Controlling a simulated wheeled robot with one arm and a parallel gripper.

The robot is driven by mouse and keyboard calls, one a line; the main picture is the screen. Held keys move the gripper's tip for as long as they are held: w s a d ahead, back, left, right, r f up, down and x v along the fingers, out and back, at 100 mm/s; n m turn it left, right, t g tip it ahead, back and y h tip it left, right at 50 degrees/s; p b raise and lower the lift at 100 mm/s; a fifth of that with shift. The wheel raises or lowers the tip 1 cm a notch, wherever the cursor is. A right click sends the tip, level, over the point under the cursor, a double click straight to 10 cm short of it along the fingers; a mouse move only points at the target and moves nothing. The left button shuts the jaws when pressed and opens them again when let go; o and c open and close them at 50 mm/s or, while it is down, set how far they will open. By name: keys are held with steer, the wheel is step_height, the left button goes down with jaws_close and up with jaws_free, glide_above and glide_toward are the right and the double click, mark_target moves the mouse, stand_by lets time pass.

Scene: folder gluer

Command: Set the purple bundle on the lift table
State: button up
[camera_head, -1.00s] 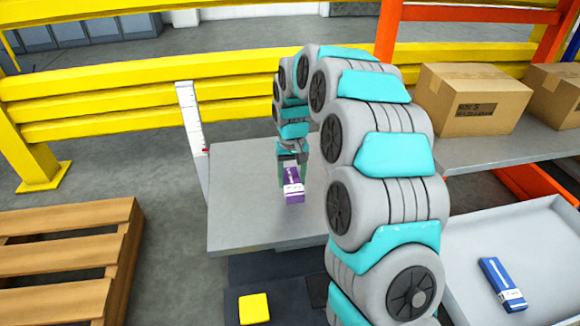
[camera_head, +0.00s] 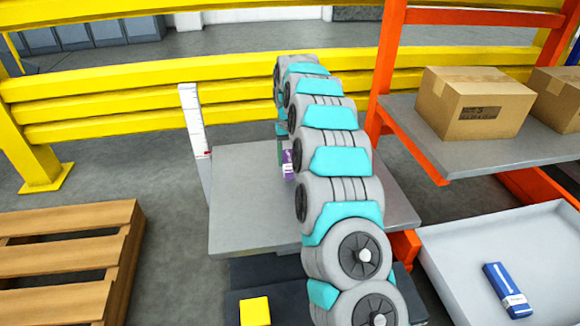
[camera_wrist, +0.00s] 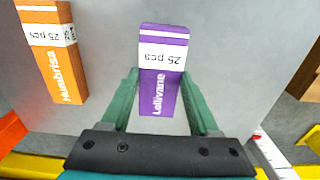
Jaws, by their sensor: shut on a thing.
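The purple bundle (camera_head: 287,164) has a white band and shows at the left edge of my arm in the head view, over the far part of the grey lift table (camera_head: 245,215). In the wrist view, the purple bundle (camera_wrist: 163,60) sits between the green fingers of my gripper (camera_wrist: 161,88), which is shut on it. The lift table top (camera_wrist: 225,50) lies behind it there. I cannot tell whether the bundle touches the table. In the head view my arm hides most of the gripper.
An orange bundle (camera_wrist: 52,50) lies on the table beside the purple one; my arm hides it in the head view. A blue bundle (camera_head: 506,289) lies in a tray (camera_head: 455,245) at right. Cardboard boxes (camera_head: 475,103) stand on a shelf. A yellow fence (camera_head: 120,95) runs behind; a pallet (camera_head: 65,260) is left.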

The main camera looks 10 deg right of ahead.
mark_target(290, 160)
steer(key=shift+w, duration=0.15)
step_height(290, 160, down, 4)
steer(key=shift+r+b, duration=0.2)
steer(key=shift+b, duration=0.15)
steer(key=o, duration=1.4)
steer(key=shift+f, duration=0.1)
steer(key=shift+o, duration=0.2)
step_height(290, 160, up, 12)
steer(key=shift+f+p, duration=0.2)
steer(key=shift+p, duration=0.6)
steer(key=shift+r, duration=0.35)
